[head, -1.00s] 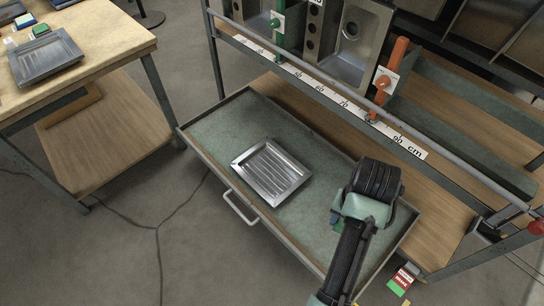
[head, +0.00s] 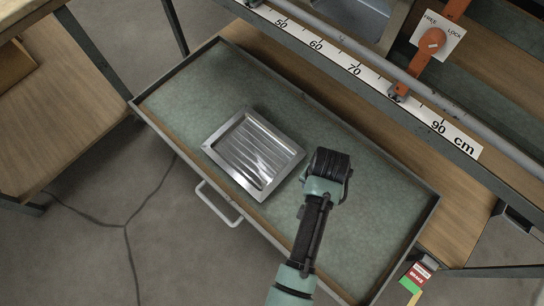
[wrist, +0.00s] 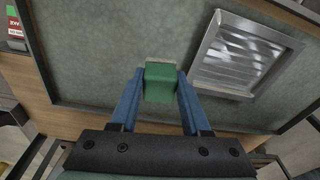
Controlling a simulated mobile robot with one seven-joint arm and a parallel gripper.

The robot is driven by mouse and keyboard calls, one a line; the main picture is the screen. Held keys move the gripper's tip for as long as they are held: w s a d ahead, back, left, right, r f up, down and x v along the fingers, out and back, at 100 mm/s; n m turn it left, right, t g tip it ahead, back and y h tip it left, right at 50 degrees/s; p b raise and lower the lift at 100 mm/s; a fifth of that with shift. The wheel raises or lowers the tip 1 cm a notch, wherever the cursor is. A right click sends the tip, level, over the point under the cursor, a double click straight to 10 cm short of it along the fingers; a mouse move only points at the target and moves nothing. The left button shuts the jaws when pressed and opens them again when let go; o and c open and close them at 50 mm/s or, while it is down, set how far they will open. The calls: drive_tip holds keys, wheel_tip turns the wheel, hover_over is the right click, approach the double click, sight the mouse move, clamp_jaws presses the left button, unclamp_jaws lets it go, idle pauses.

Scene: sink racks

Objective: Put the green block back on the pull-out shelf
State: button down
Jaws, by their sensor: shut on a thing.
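The green block (wrist: 160,84) is between the two blue fingers of my gripper (wrist: 158,92) in the wrist view, and the gripper is shut on it. The pull-out shelf (head: 370,210) is drawn out, with a green mat surface; it also fills the wrist view (wrist: 90,50) behind the block. My gripper is over the shelf, just right of the metal tray in the head view. The wrist hides the fingers and block there. I cannot tell whether the block touches the shelf.
A ribbed metal tray (head: 253,155) lies on the shelf; it also shows in the wrist view (wrist: 240,52). A rail with a centimetre scale (head: 355,70) and an orange lock handle (head: 432,40) run above the shelf's back. The shelf's right part is clear.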

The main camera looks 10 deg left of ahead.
drive_tip(key=shift+m+h, duration=0.3)
drive_tip(key=shift+m, duration=0.6)
drive_tip(key=s+d+f+b, duration=0.1)
drive_tip(key=f+b, duration=0.2)
drive_tip(key=f, duration=0.3)
drive_tip(key=s+d+f+b, duration=0.1)
drive_tip(key=s+f+b, duration=0.1)
drive_tip(key=f, duration=0.5)
drive_tip(key=s+d+f+b, duration=0.1)
drive_tip(key=f+b, duration=0.3)
drive_tip(key=f, duration=0.2)
drive_tip(key=shift+s+d+f+b, duration=0.15)
drive_tip(key=shift+f+b, duration=0.1)
drive_tip(key=shift+b, duration=0.15)
drive_tip(key=shift+f, duration=0.1)
drive_tip(key=shift+c, duration=1.8)
unclamp_jaws()
wheel_tip(320, 180, up, 12)
drive_tip(key=s+p, duration=0.1)
drive_tip(key=p, duration=0.6)
drive_tip(key=shift+a, duration=0.4)
drive_tip(key=shift+s, duration=0.15)
